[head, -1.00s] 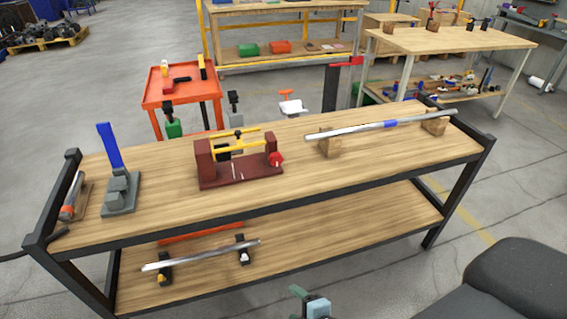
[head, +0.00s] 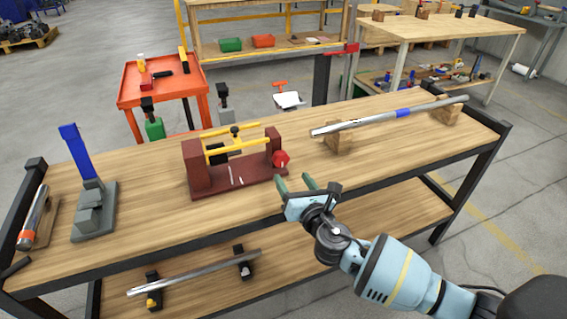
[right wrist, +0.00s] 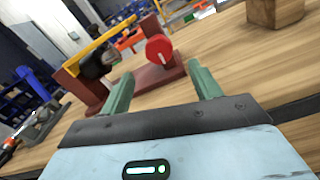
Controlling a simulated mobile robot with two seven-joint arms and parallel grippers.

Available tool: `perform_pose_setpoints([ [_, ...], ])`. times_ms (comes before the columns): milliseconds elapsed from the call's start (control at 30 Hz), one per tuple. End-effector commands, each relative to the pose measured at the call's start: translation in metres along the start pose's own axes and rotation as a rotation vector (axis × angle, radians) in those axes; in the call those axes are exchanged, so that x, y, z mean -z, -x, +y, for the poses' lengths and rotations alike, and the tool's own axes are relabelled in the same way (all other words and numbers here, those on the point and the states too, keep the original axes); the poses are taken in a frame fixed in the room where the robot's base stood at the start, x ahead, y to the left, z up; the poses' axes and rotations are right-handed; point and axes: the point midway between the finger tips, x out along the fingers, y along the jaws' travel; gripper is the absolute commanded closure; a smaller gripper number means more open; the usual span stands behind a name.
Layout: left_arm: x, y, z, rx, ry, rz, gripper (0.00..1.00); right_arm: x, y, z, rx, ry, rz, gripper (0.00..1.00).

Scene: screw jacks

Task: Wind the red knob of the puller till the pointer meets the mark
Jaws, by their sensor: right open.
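The puller (head: 238,181) is a dark red frame with two uprights and yellow bars, standing on the wooden bench top. Its red knob (head: 281,159) sits on the outer face of the right upright. White marks show on its base. The knob also shows in the right wrist view (right wrist: 159,50), with a pale line on its face. My right gripper (head: 294,182) is open and empty, just in front of and slightly right of the knob, apart from it. In the right wrist view the knob appears beyond and between the green fingers (right wrist: 163,84). The pointer cannot be made out clearly. My left gripper is not in view.
A grey stand with a blue lever (head: 82,156) is left of the puller. A metal bar (head: 375,119) rests on wooden blocks at the right. The bench has a dark raised frame at its ends. The bench top right of my gripper is clear.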

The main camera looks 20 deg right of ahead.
Motion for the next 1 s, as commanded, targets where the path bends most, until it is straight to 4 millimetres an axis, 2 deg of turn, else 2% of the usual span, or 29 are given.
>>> perform_pose_setpoints([
  [167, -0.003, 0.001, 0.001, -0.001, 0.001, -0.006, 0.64, 0.000, -0.007, 0.000, 0.000, -0.003, -0.001, 0.37],
  [633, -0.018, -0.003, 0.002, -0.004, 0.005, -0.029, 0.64, 0.001, -0.067, 0.001, 0.000, -0.006, 0.001, 0.37],
  [800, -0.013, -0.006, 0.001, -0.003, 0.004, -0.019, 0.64, 0.001, -0.076, 0.001, 0.000, -0.007, 0.002, 0.37],
  [1000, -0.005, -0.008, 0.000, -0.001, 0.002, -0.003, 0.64, 0.001, -0.078, 0.001, -0.001, -0.007, 0.002, 0.37],
])
